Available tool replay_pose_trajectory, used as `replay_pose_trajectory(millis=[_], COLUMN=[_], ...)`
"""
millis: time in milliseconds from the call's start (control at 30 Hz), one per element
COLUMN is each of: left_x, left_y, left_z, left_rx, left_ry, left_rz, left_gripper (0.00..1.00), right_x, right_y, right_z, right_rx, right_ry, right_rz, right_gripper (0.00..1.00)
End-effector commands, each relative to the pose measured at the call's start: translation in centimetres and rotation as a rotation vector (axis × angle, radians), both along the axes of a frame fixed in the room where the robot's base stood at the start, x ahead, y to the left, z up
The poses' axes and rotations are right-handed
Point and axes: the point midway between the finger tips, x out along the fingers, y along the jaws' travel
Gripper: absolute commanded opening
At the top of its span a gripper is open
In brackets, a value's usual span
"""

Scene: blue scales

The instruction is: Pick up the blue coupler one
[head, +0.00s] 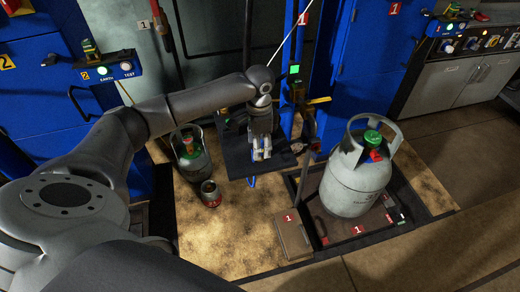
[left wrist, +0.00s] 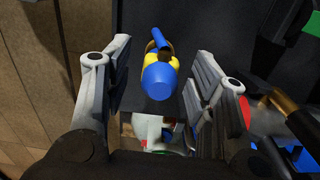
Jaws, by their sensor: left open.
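The blue coupler (left wrist: 160,80) has a blue end, a yellow middle and a brass-coloured ring with a blue handle behind it. In the left wrist view it lies between the two fingers of my left gripper (left wrist: 158,65), in front of a dark flat panel. My left gripper is open, with a visible gap on both sides of the coupler. In the head view my left gripper (head: 261,155) points down over a dark plate (head: 238,165) and hides most of what is below it. My right gripper is in neither view.
A large grey gas cylinder (head: 352,190) stands on the scale to the right of my gripper. A smaller cylinder (head: 191,157) and a small can (head: 210,193) stand to the left. Blue posts and cabinets (head: 358,70) rise behind. A brass-coloured pipe (left wrist: 290,108) shows at right in the wrist view.

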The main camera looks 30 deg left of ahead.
Motion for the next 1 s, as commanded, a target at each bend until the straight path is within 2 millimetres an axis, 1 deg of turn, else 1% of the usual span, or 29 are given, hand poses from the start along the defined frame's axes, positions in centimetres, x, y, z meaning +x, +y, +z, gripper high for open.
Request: replay_pose_trajectory(millis=[33, 100, 200, 367, 500, 700, 900, 1000], left_x=[0.0, 0.0, 0.0, 0.1, 0.1, 0.1, 0.1, 0.1], left_y=[-0.1, -0.1, -0.1, -0.1, -0.1, -0.1, -0.1, -0.1], left_z=[-1.0, -2.1, -3.2, -3.7, -3.7, -3.7, -3.6, -3.6], left_rx=[0.001, -0.001, 0.000, 0.000, 0.000, 0.000, 0.000, 0.000], left_ry=[0.004, 0.003, 0.003, 0.000, 0.000, 0.000, 0.000, 0.000], left_rz=[0.000, 0.000, 0.001, 0.000, -0.001, -0.001, -0.001, 0.000], left_gripper=[0.52, 0.52, 0.52, 0.52, 0.52, 0.26, 0.02, 0.02], right_x=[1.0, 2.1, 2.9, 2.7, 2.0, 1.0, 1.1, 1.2], right_y=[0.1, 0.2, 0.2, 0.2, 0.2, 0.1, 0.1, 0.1], right_z=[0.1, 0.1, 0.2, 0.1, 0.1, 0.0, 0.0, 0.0], right_rx=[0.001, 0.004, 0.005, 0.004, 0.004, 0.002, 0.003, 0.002], right_ry=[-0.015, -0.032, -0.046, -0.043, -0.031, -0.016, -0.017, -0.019], right_rz=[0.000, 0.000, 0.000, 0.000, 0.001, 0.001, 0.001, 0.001], right_gripper=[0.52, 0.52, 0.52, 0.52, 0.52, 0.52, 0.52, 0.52])
